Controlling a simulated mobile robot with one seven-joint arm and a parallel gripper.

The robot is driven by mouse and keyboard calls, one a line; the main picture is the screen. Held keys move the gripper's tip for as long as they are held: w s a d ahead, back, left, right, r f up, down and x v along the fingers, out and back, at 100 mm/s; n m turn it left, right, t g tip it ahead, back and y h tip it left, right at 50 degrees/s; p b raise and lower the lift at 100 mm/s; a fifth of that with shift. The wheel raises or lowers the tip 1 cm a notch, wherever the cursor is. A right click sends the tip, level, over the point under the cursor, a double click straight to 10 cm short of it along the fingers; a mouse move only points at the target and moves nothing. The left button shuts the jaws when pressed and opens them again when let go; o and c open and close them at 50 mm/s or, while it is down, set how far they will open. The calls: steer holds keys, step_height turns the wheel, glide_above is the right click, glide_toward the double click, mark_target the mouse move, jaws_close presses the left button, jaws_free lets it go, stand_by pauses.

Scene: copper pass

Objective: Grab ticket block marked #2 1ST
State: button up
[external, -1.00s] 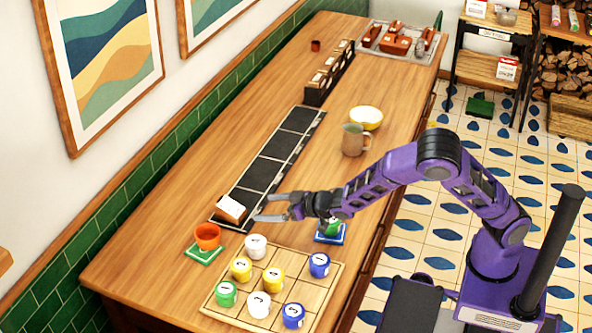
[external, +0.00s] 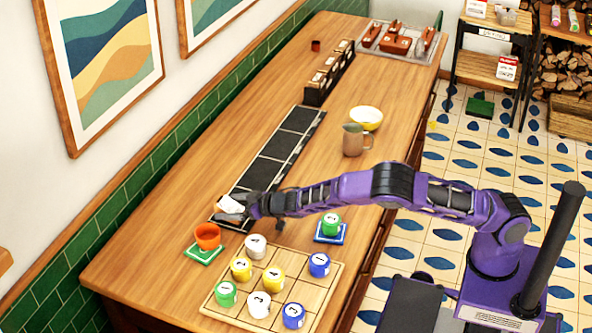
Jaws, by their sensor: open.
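A white-topped ticket block (external: 229,203) sits on the near end of the long black sectioned strip (external: 264,172). Its marking is too small to read. My gripper (external: 235,208) is right at this block, low over the strip, with its jaws open. The fingers partly cover the block, and I cannot tell whether they touch it. More white-topped blocks stand in a dark rack (external: 316,98) farther back along the counter; their markings are not readable either.
An orange cup (external: 208,236) on a green coaster stands just in front of the strip. A wooden grid board (external: 222,309) holds several numbered cups. A green cup (external: 331,222) on a blue coaster, a mug (external: 352,141) and a yellow bowl (external: 366,117) stand to the right.

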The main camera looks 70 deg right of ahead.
steer(key=shift+x, duration=0.75)
steer(key=c, duration=1.5)
steer(key=shift+r, duration=0.1)
